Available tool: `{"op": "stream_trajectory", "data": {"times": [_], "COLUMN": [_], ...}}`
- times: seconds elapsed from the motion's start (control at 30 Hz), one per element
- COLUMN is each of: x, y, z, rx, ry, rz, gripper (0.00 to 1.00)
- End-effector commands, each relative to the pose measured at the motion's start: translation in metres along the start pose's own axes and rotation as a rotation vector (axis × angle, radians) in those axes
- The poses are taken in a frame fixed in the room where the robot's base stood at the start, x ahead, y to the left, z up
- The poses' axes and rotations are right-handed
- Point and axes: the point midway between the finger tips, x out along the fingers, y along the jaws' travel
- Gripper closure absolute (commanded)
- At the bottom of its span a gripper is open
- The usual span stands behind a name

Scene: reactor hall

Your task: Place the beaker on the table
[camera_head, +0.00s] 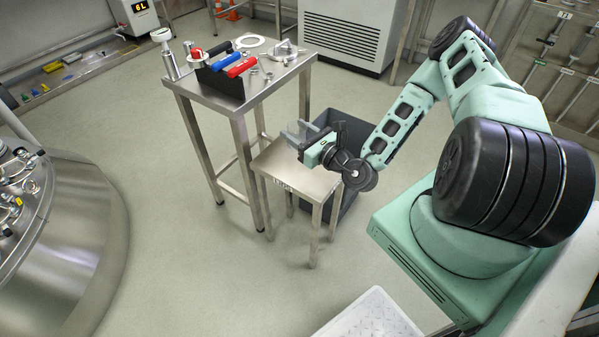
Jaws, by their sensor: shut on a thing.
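A clear, see-through beaker (296,130) is at the end of my gripper (308,139). My gripper is shut on it, and the beaker's outline is faint. The gripper and beaker appear above the small low steel table (292,176); I cannot tell the height of the gap, if any. A taller steel table (212,98) stands just behind and to the left, with tools and parts on its top.
The tall table holds a dark tool holder (220,84) with red and blue handles, and several metal parts. A dark grey bin (352,128) stands behind the low table. A steel vessel (75,235) is at left. The floor between is clear.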

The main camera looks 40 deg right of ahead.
Motion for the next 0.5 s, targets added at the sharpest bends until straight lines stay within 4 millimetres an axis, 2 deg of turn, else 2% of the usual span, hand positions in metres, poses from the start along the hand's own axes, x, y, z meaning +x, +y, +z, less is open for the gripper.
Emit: {"op": "stream_trajectory", "data": {"times": [0.03, 0.1, 0.3, 0.5], "x": [0.007, 0.016, 0.042, 0.061], "y": [-0.007, -0.014, -0.033, -0.043], "z": [-0.020, -0.028, -0.043, -0.046], "rx": [-0.012, -0.011, -0.011, -0.008], "ry": [-0.004, -0.004, 0.009, 0.027], "rz": [0.023, 0.053, 0.124, 0.168], "gripper": [0.74, 0.74, 0.74, 0.74]}}
